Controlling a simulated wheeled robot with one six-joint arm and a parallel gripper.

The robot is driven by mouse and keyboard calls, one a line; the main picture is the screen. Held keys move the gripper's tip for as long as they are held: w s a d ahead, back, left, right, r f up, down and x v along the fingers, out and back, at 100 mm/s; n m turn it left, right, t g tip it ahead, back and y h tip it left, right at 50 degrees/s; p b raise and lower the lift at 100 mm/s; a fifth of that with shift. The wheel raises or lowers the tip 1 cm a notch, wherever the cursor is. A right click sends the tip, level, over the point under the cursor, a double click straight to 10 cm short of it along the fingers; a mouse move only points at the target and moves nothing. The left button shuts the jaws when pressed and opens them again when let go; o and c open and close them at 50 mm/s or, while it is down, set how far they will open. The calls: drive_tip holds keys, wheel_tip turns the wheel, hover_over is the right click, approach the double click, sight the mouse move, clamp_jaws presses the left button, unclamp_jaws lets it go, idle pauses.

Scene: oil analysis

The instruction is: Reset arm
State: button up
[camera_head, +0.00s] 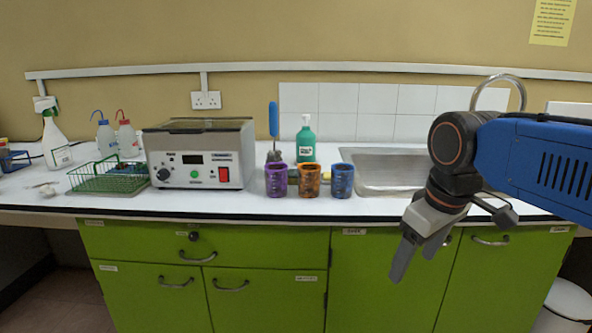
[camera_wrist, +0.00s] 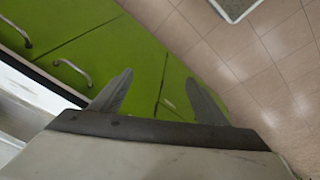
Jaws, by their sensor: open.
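My gripper (camera_head: 418,262) hangs at the right of the head view, pointing down in front of the green cabinet doors, below the counter's front edge. My blue arm reaches in from the right edge. In the wrist view the two grey fingers (camera_wrist: 160,95) stand wide apart with nothing between them. Green cabinet fronts (camera_wrist: 100,45) and the tiled floor (camera_wrist: 260,60) show beyond them.
On the white counter (camera_head: 215,204) stand a heating bath (camera_head: 200,155), purple (camera_head: 276,181), orange (camera_head: 309,181) and blue (camera_head: 342,181) beakers, a green bottle (camera_head: 305,143) and a green wire rack (camera_head: 107,177). The sink (camera_head: 385,170) lies behind my gripper. A white bin (camera_head: 568,305) stands lower right.

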drive_tip(key=s+d+f+m+t, duration=0.1)
drive_tip(key=s+d+f+m, duration=0.5)
drive_tip(key=s+f, duration=0.3)
wheel_tip(320, 180, down, 4)
drive_tip(key=shift+d+r+t+h, duration=0.1)
drive_tip(key=shift+d+t+h, duration=0.05)
drive_tip(key=shift+t+h, duration=0.2)
drive_tip(key=shift+o, duration=0.6)
